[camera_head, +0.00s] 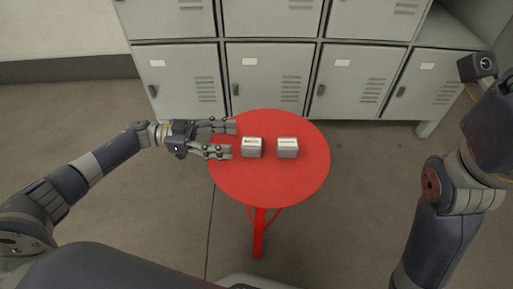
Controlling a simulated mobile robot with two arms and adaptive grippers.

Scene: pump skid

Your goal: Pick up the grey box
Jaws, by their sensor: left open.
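Two small grey boxes stand side by side on a round red table (270,190). The left grey box (251,148) has a small dark marking on its top. The right grey box (288,148) stands a short gap to the right of it. My left gripper (231,139) is open, reaching in from the left over the table's left edge. Its two fingers point right, with the tips just left of the left grey box. Nothing is seen between the fingers. My right arm is at the right side, and its gripper is not clearly visible.
Grey lockers (270,78) stand behind the table against the wall. A grey bench (447,30) adjoins them at the right. The front half of the tabletop is bare. Open concrete floor (165,215) surrounds the table.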

